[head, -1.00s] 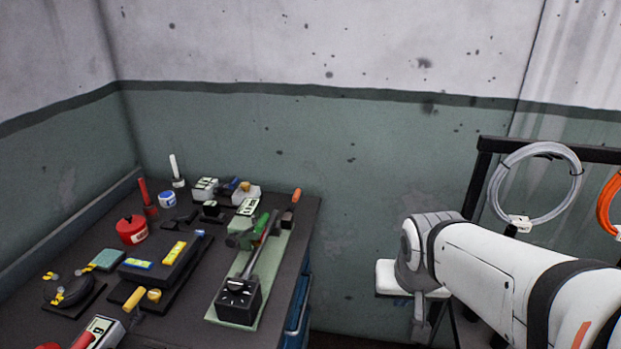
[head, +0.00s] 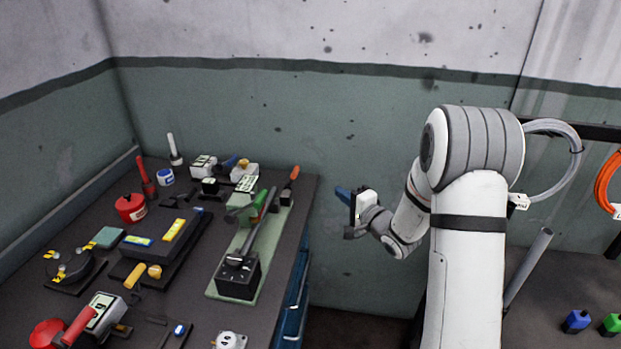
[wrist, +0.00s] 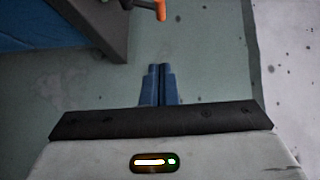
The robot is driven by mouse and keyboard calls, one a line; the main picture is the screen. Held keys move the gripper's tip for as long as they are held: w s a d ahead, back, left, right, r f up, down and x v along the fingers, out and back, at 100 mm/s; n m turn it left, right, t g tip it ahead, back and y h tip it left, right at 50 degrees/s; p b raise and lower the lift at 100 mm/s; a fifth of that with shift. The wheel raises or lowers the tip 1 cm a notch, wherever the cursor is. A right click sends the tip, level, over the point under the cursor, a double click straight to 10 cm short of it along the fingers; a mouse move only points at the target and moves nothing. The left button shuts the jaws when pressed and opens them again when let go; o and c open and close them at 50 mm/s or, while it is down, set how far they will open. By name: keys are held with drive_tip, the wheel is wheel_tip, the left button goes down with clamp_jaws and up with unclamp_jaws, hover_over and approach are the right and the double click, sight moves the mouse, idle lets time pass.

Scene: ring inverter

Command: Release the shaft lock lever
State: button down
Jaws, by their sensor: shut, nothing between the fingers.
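A black box (head: 238,276) with a long grey shaft (head: 266,220) stands on a pale green mat (head: 222,289) on the workbench. A green handle (head: 258,203) sits beside the shaft, and an orange-tipped lever (head: 294,173) stands at its far end. I cannot tell for certain which one is the shaft lock lever. My gripper (head: 342,192) is shut and empty, in the air to the right of the bench and apart from these parts. Its blue fingers (wrist: 158,84) lie together in the wrist view. An orange tip (wrist: 160,9) shows at the top edge there, beyond the fingers.
The dark workbench (head: 305,192) holds several tools, including a red pot (head: 130,208) and a white-and-red device (head: 95,318). Blue drawers (head: 292,322) are under its right edge. A green wall stands behind. Open space lies between the bench and my arm.

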drive_tip(key=shift+w+a+f+p, duration=0.1)
drive_tip(key=shift+w+a+p, duration=0.45)
drive_tip(key=shift+w+a, duration=1.8)
drive_tip(key=shift+w+a+f+p, duration=0.1)
drive_tip(key=shift+w+a+p, duration=0.45)
drive_tip(key=shift+w+a, duration=1.75)
drive_tip(key=shift+s+a+r, duration=0.1)
drive_tip(key=shift+s+a, duration=0.1)
drive_tip(key=shift+a, duration=0.05)
